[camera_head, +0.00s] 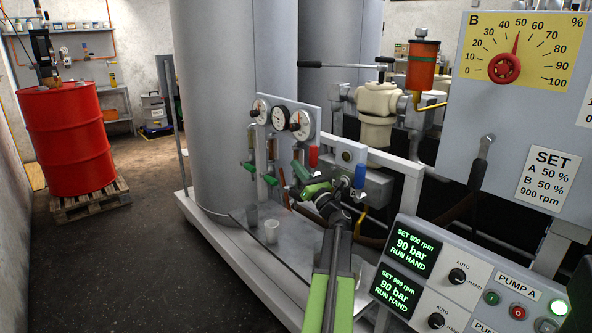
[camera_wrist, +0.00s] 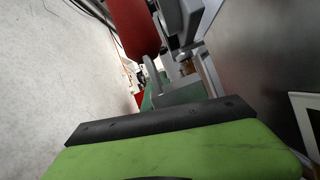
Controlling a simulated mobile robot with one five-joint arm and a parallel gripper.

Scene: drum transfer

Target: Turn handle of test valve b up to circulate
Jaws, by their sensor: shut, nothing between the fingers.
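The test valves sit below the round gauges on a grey panel (camera_head: 290,118) in the head view. A red handle (camera_head: 313,156) stands upright at the panel's right side; a red handle (camera_wrist: 132,28) also shows close up at the top of the wrist view. No label shows which valve is b. My gripper (camera_head: 306,180), with green fingers, is shut and empty in front of the right-hand valves, just below the red handle. Whether it touches one cannot be told.
A clear cup (camera_head: 271,231) stands on the tray (camera_head: 255,262) below the valves. The pump control box (camera_head: 450,275) is close at lower right. Large grey tanks (camera_head: 215,100) stand behind. A red drum (camera_head: 66,140) on a pallet is at left, with open floor between.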

